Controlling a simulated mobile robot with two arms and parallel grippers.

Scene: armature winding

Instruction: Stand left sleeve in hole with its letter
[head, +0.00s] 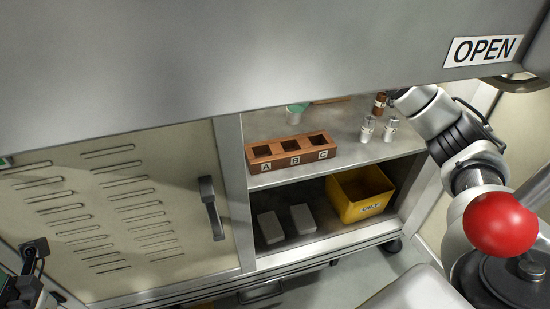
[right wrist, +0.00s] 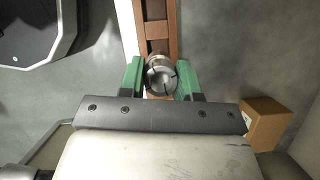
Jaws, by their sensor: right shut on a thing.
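The brown block (head: 290,152) with holes lettered A, B and C sits near the shelf's front edge. Part of it, a brown strip (right wrist: 157,25), shows at the top of the right wrist view. There, my right gripper (right wrist: 160,78) has its green fingers shut on a silver sleeve (right wrist: 160,72), seen end-on; no letter on it is readable. In the head view the panel hides most of this gripper; a green piece behind the block looks like its fingertip (head: 296,113). Two silver pieces (head: 367,129) (head: 390,129) stand right of the block. My left gripper cannot be made out.
A large grey panel with an OPEN sign (head: 483,51) overhangs the shelf. A brown upright piece (head: 379,103) stands behind the silver pieces. A yellow bin (head: 345,205) and two grey blocks (head: 270,228) (head: 303,219) are below. A brown box (right wrist: 268,122) lies right of the gripper.

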